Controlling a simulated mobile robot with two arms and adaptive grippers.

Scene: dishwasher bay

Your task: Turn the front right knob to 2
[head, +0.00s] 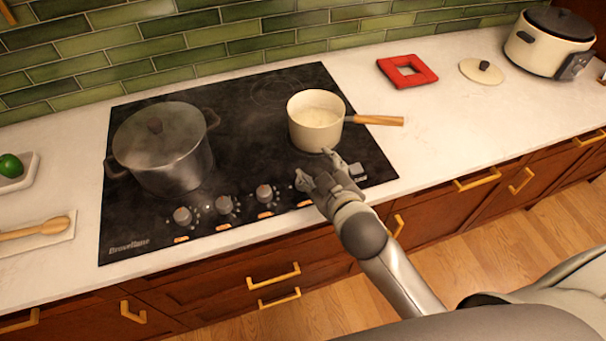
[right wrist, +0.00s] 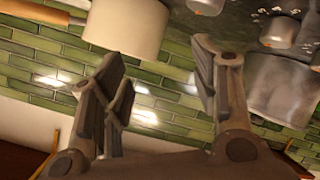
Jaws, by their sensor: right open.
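The black hob (head: 245,120) has a row of grey knobs along its front edge. Three show clearly in the head view: the left one (head: 182,216), the middle one (head: 224,205) and the right one (head: 265,193). My right gripper (head: 328,168) is over the front right part of the hob, covering the right end of the row, so I cannot clearly make out a knob there. In the right wrist view the gripper (right wrist: 165,70) is open with nothing between its fingers. A grey knob (right wrist: 278,32) with white marks shows there, apart from the fingers. My left gripper is not in view.
A cream saucepan (head: 314,126) with a wooden handle stands just behind my right gripper. A large grey lidded pot (head: 165,155) stands on the hob's left.

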